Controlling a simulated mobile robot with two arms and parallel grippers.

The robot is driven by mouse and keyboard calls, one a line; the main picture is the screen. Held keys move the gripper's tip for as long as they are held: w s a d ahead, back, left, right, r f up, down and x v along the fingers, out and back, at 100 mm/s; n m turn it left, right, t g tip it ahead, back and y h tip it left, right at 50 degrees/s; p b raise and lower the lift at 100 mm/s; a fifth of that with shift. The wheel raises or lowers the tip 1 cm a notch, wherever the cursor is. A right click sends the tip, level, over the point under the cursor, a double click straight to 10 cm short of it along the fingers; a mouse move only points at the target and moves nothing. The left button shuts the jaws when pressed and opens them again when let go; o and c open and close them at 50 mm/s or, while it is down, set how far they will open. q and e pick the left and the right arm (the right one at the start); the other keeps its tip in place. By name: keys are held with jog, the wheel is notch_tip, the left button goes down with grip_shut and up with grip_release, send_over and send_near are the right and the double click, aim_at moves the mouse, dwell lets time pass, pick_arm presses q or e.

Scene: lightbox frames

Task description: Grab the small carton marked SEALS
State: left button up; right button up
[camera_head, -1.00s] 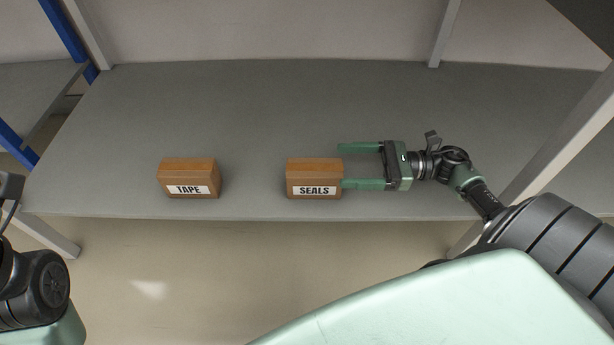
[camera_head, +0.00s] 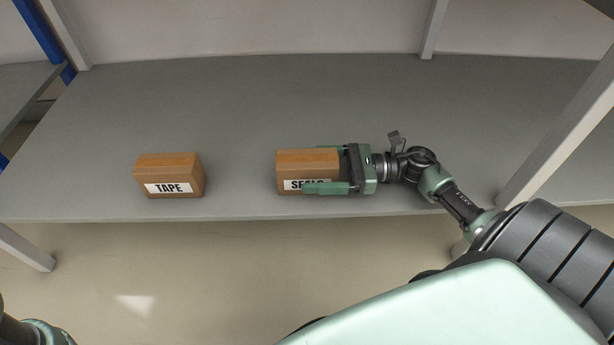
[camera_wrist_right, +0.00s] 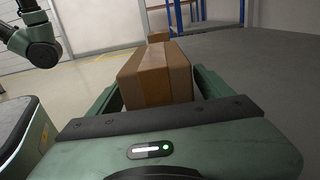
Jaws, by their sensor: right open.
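The SEALS carton (camera_head: 300,162) is a small brown box on the grey shelf near its front edge. Its white label is partly hidden by a finger in the head view. My right gripper (camera_head: 322,168) is open, with one finger in front of the carton and the other behind it. In the right wrist view the carton (camera_wrist_right: 156,76) stands between the two green fingers of this gripper (camera_wrist_right: 160,92). My left arm shows only as a piece at the lower left corner of the head view; its gripper is out of frame there.
A similar carton marked TAPE (camera_head: 169,175) stands to the left on the same shelf (camera_head: 230,100), with a clear gap between. The shelf behind both is empty. A grey upright post (camera_head: 560,130) stands to the right, near my right arm.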

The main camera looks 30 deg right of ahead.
jog(key=shift+x, duration=0.85)
jog(key=shift+d+r, duration=0.1)
grip_shut()
